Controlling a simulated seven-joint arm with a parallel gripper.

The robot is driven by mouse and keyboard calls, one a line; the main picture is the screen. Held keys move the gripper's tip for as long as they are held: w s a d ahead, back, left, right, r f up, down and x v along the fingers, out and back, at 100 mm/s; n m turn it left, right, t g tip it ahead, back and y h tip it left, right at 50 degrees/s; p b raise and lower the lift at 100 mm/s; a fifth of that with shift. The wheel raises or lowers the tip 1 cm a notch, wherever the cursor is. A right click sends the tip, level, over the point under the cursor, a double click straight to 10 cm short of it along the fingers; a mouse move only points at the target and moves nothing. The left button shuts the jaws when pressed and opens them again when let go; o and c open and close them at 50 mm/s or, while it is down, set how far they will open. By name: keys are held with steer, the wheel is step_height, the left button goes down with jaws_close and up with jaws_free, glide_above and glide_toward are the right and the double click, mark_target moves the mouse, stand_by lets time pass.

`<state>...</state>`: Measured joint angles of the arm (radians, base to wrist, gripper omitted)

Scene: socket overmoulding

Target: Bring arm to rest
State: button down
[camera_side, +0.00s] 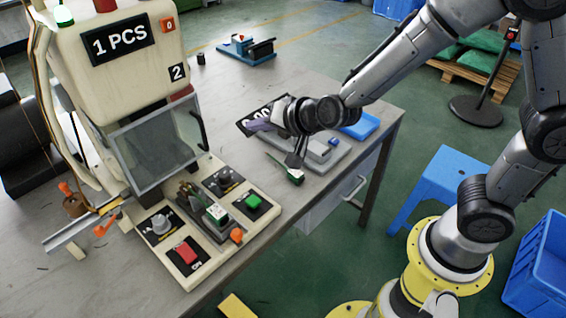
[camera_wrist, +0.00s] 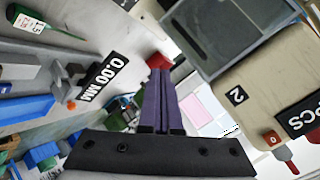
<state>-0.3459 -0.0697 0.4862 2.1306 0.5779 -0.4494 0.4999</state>
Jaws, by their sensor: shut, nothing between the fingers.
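My gripper (camera_side: 258,125) is held above the workbench (camera_side: 330,85), to the right of the moulding machine (camera_side: 118,60). In the wrist view its two purple fingers (camera_wrist: 159,82) lie together, shut, with nothing between them. My arm reaches in from the right of the side view, and its wrist hides part of the bench behind it.
The machine's clear guard (camera_side: 157,145) and control panel (camera_side: 190,225) stand left of my gripper. A blue stool (camera_side: 440,175) stands beside the bench.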

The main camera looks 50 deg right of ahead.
steer(key=s+d+r+n, duration=0.2)
steer(key=s+d+r, duration=0.1)
steer(key=s+r, duration=0.35)
steer(key=s+d+r+n, duration=0.2)
steer(key=s+d+r, duration=0.25)
steer(key=r, duration=0.35)
steer(key=s+d+f+n+g, duration=0.1)
steer(key=s+f+n+g, duration=0.1)
steer(key=s, duration=0.6)
steer(key=s+d+f+n+g, duration=0.2)
steer(key=s+f, duration=0.3)
steer(key=s, duration=0.4)
steer(key=shift+n+g+h, duration=0.3)
steer(key=shift+n+g, duration=0.4)
steer(key=shift+g, duration=0.2)
